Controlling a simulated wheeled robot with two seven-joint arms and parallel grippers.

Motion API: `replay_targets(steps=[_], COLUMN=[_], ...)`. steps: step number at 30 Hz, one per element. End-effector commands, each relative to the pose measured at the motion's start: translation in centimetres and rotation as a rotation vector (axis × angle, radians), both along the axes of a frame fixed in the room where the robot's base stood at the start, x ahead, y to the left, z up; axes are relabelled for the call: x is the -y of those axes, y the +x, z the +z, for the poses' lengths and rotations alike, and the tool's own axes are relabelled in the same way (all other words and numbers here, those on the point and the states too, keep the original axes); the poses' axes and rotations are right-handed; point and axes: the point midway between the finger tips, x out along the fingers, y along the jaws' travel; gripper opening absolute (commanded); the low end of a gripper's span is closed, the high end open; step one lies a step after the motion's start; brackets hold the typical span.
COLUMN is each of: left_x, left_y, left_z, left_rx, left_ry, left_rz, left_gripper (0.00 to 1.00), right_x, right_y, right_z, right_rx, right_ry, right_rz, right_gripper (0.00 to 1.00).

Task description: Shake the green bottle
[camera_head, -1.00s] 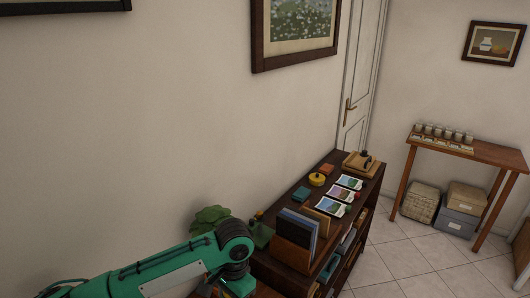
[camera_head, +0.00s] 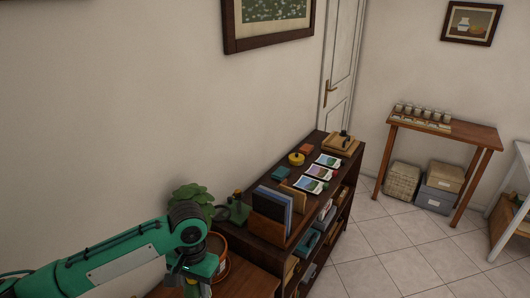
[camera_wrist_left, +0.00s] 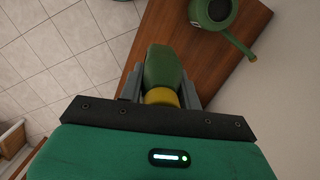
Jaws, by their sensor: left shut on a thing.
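The green bottle (camera_wrist_left: 163,68), with a yellow band (camera_wrist_left: 160,97) at its near end, sits between the fingers of my left gripper (camera_wrist_left: 161,88) in the left wrist view. The gripper is shut on it, above a brown wooden top (camera_wrist_left: 205,60). In the head view my left arm comes in from the left, and its gripper (camera_head: 198,287) is at the bottom edge, mostly cut off. The bottle cannot be made out clearly there. My right gripper is not in view.
A potted plant (camera_head: 190,196) and a green can-like object (camera_head: 235,209) stand close to my left wrist. A dark shelf (camera_head: 338,200) beyond holds upright books (camera_head: 272,212), cards (camera_head: 313,184) and small items. A side table (camera_head: 450,130) stands at the right wall. The tiled floor (camera_head: 385,250) between is clear.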

Motion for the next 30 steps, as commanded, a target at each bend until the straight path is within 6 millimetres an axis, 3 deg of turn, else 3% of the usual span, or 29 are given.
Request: replay_targets(steps=[3,10,11,12,13,15,16,17,18,20,21,22,24,26,27,28,30], left_x=[-2.2,-4.6,-4.6,-4.7,-4.8,-4.9,-4.9,-5.0,-5.0,-5.0,-5.0,-4.9,-4.8,-4.8,-4.9,-4.9,-5.0], left_y=[-1.0,-2.7,-2.6,-2.6,-2.7,-3.0,-3.1,-3.3,-3.4,-3.3,-3.1,-2.8,-2.7,-2.9,-3.0,-3.2,-3.4], left_z=[0.7,2.1,3.9,7.5,9.4,10.8,10.0,8.1,4.9,1.8,1.8,3.3,8.9,10.8,10.4,8.8,3.5], left_rx=[0.000,-0.004,0.001,0.010,0.008,-0.004,-0.011,-0.019,-0.025,-0.019,-0.010,-0.002,0.011,0.000,-0.009,-0.017,-0.025], left_ry=[0.004,0.005,0.001,-0.001,-0.001,0.005,0.008,0.012,0.014,0.012,0.008,0.003,-0.002,0.003,0.007,0.010,0.015], left_rz=[0.121,0.297,0.307,0.315,0.319,0.328,0.331,0.331,0.332,0.331,0.330,0.329,0.325,0.326,0.328,0.330,0.329], left_gripper=[0.07,0.07,0.07,0.07,0.07,0.07,0.07,0.07,0.07,0.07,0.07,0.07,0.07,0.07,0.07,0.07,0.07], right_x=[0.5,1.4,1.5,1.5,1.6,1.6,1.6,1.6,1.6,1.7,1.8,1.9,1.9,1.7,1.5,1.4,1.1], right_y=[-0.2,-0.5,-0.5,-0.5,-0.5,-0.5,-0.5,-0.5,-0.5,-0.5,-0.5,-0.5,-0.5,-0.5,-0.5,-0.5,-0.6], right_z=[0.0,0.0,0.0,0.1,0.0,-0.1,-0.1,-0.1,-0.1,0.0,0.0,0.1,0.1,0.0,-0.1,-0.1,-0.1], right_rx=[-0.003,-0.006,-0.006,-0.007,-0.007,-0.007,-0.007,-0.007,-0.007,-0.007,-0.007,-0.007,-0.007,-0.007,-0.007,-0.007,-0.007], right_ry=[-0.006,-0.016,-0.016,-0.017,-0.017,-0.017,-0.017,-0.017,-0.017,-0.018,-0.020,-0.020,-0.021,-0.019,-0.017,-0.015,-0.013], right_rz=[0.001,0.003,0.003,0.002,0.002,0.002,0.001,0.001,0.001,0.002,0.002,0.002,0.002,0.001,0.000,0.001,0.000], right_gripper=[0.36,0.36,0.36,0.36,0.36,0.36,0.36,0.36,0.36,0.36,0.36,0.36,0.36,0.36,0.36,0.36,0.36])
